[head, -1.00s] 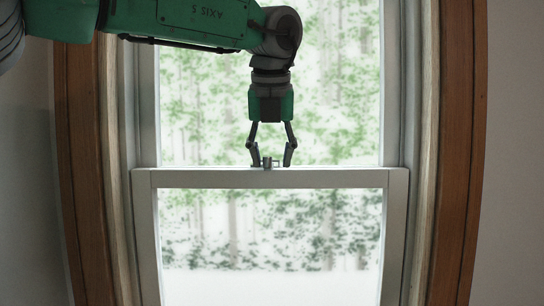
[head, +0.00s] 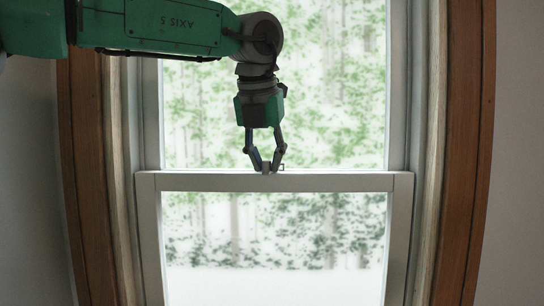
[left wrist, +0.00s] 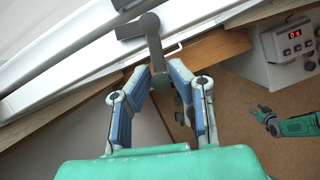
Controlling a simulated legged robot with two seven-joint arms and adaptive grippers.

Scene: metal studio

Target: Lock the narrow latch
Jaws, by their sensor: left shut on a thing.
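The narrow latch (head: 281,167) is a small grey metal piece on the top rail of the lower window sash. In the left wrist view it shows as a grey lever (left wrist: 153,45) with a block at its far end. My left gripper (head: 266,168) points down at it in the head view, its fingers drawn together. In the left wrist view the blue-padded fingers (left wrist: 161,76) are closed around the lever's near end, which they partly hide. A green arm with a small dark gripper, apparently my right gripper (left wrist: 263,119), is far below with its fingers apart.
The white sash rail (head: 340,181) spans the window below the latch. A brown wooden frame (head: 462,150) borders the window. A box with a red display (left wrist: 292,40) shows at the right of the left wrist view. The space before the lower pane is clear.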

